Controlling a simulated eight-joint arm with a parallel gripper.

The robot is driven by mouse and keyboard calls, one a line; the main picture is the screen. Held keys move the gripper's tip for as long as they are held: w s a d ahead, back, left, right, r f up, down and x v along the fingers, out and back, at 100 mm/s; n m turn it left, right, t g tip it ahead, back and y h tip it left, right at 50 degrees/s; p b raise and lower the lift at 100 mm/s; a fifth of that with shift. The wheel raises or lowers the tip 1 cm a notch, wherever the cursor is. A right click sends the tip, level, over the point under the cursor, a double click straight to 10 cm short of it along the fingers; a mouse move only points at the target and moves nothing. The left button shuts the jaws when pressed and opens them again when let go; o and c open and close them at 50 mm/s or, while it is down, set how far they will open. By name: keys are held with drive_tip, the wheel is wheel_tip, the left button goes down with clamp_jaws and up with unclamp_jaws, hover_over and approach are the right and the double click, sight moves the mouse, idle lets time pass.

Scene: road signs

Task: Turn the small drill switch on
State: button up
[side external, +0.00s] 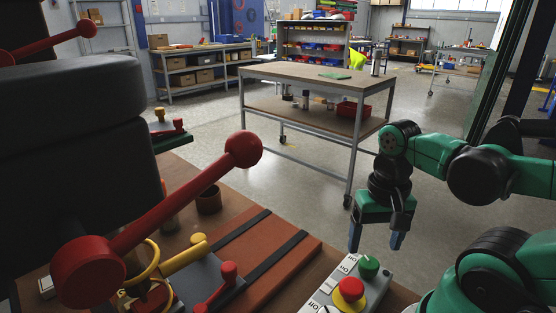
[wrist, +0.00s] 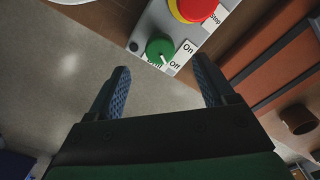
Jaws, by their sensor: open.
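The small drill switch is a green round knob (side external: 369,266) on a grey control box (side external: 322,296) at the front of the workbench. In the wrist view the green knob (wrist: 160,49) has a white pointer mark, with labels "On" and "Off" beside it; the mark points toward the "Off" side. My gripper (side external: 376,240) hangs above and beyond the box, apart from the knob. In the wrist view my gripper's two blue fingers (wrist: 163,80) are open and empty, with the knob ahead, between their lines.
A red stop button (side external: 349,290) on a yellow base sits right beside the knob. A long red lever (side external: 165,210) and the dark drill body (side external: 80,130) fill the left. Open floor lies beyond the box.

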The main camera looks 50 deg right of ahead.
sight(370, 262)
drive_tip(key=shift+f, duration=2.2)
clamp_jaws()
drive_tip(key=shift+n, duration=0.4)
drive_tip(key=n, duration=1.1)
